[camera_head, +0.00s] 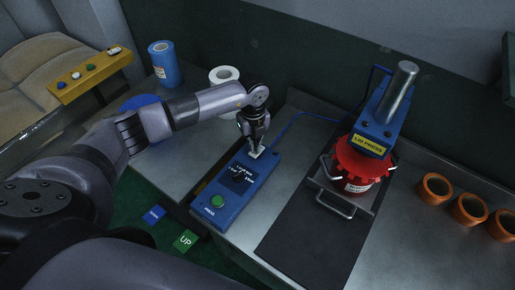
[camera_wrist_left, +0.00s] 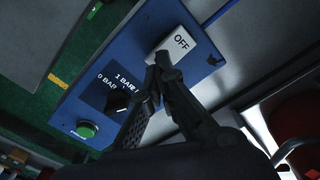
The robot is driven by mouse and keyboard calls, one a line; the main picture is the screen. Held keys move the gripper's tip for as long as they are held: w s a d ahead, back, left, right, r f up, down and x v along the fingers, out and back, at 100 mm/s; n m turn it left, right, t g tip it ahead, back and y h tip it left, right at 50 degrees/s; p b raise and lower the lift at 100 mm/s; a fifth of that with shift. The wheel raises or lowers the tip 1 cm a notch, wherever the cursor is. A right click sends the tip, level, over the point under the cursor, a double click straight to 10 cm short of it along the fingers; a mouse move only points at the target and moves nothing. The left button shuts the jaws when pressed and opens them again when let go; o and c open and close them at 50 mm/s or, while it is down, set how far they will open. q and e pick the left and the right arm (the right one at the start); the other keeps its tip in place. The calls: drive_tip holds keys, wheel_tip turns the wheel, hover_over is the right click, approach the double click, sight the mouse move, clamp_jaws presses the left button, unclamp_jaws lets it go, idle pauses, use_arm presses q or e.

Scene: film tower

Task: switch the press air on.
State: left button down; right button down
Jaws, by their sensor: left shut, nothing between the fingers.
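The blue press control box (camera_head: 237,190) lies on the bench in the middle of the head view. At its far end is a white switch (camera_wrist_left: 175,47) marked OFF. A dial (camera_wrist_left: 120,97) with 0 BAR and 1 BAR markings sits mid-panel, and a green button (camera_head: 218,202) is at the near end. My left gripper (camera_head: 255,151) is shut and empty, its fingertips at the white switch. In the wrist view the tips (camera_wrist_left: 160,66) lie at the lower edge of the switch; I cannot tell if they touch. My right gripper is not in view.
The blue lid press (camera_head: 376,118) stands right of the box, with a red lidded can (camera_head: 357,165) under it. Several orange rings (camera_head: 436,188) lie far right. A yellow button panel (camera_head: 90,75), a blue roll (camera_head: 164,64) and a white roll (camera_head: 224,75) are on the left.

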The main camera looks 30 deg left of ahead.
sight(254, 153)
use_arm(q)
drive_tip(key=shift+f+b, duration=1)
drive_tip(key=shift+f, duration=0.3)
idle(0.8)
drive_tip(key=shift+s, duration=0.1)
drive_tip(key=shift+r+p, duration=0.95)
drive_tip(key=shift+r, duration=0.2)
drive_tip(key=shift+r+p, duration=1.7)
drive_tip(key=shift+r, duration=0.75)
drive_tip(key=shift+f, duration=0.1)
